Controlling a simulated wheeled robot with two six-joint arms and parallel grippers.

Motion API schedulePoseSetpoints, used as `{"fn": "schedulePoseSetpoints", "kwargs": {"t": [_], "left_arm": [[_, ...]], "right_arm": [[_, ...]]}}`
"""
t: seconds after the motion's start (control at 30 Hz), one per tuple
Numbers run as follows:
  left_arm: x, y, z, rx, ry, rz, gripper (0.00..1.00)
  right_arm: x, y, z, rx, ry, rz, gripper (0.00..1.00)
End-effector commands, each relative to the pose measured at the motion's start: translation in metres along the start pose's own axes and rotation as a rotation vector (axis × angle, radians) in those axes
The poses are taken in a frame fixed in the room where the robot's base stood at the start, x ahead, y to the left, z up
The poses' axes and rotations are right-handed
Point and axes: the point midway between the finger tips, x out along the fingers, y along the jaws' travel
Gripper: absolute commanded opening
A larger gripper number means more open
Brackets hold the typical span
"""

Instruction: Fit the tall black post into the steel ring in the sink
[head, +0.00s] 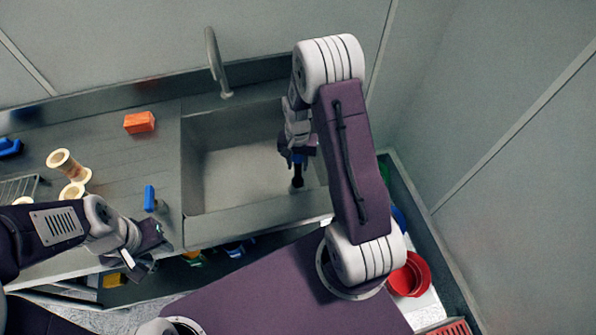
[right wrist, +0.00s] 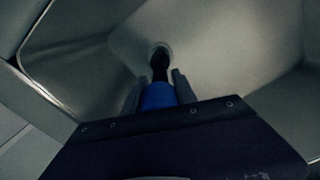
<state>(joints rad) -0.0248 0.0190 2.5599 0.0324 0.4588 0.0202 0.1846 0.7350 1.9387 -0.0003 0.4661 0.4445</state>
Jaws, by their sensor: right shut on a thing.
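The black post (head: 297,179) points down into the sink in the head view. Its blue upper part (right wrist: 158,97) sits between the fingers of my right gripper (right wrist: 157,88), which is shut on it. In the right wrist view the post's dark lower end (right wrist: 160,66) reaches toward a small pale round rim (right wrist: 161,46) on the sink floor, likely the steel ring. I cannot tell whether the post is inside it or only in front of it. My left gripper (head: 140,264) hangs by the counter's front edge, away from the sink; its jaw opening is unclear.
The steel sink (head: 235,178) has a tap (head: 217,65) at its back. On the counter left of it are an orange block (head: 139,122), a blue-handled item (head: 150,198) and several pale spools (head: 68,165). A red bowl (head: 410,276) stands low at right.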

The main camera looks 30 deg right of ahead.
Motion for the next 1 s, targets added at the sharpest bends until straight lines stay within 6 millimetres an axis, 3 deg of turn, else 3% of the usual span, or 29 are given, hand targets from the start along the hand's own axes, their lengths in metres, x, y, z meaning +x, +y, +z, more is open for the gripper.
{"fn": "schedulePoseSetpoints", "kwargs": {"t": [0.2,0.6,0.63,0.7,1.0], "left_arm": [[0.002,0.0,0.0,0.0,0.0,0.0,0.36],[0.005,0.0,0.001,0.0,0.0,0.0,0.36],[0.005,0.0,0.001,0.0,0.0,0.0,0.36],[0.004,0.0,0.001,0.0,0.0,0.0,0.36],[0.003,0.0,0.0,0.0,0.0,0.0,0.36]], "right_arm": [[0.033,0.0,0.001,0.0,-0.003,0.002,0.0],[0.041,0.0,0.0,0.0,-0.001,0.0,0.0],[0.041,0.0,0.0,0.0,-0.001,0.001,0.36],[0.04,0.0,0.0,0.0,-0.001,0.0,0.55],[0.038,0.0,0.0,0.0,-0.001,0.0,0.55]]}}
